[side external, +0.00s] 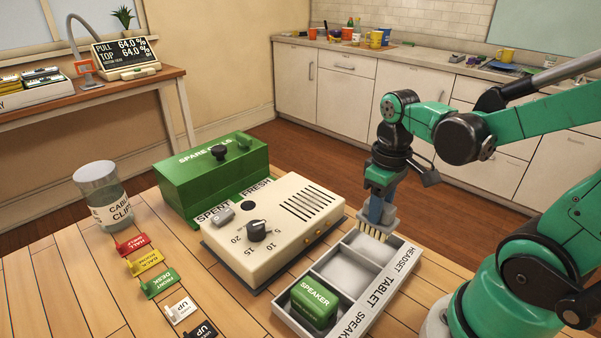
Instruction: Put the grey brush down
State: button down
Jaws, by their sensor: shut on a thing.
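My gripper (377,203) points down at the right of the cream timer box, shut on the grey brush (388,217). The brush's pale bristles face down, close above the far end of the white tray (283,312). I cannot tell whether the bristles touch the tray's edge. My fingers hide part of the brush.
The tray has labelled compartments, with a green speaker block (314,302) in the nearest one. The cream box (273,235) with a dial stands left of the tray, a green box (212,178) behind it.

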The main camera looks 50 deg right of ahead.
aim_at(377, 227)
jog(key=shift+f, duration=2.25)
jog(key=c, duration=0.5)
grip_release()
jog(key=shift+f, duration=0.1)
jog(key=shift+c, duration=0.2)
notch_tip(377, 227, up, 12)
jog(key=shift+f, duration=0.1)
jog(key=w+a+f+t, duration=0.1)
jog(key=w+a+t, duration=0.4)
jog(key=a+t, duration=0.2)
jog(key=shift+f, duration=0.35)
jog(key=shift+w, duration=0.1)
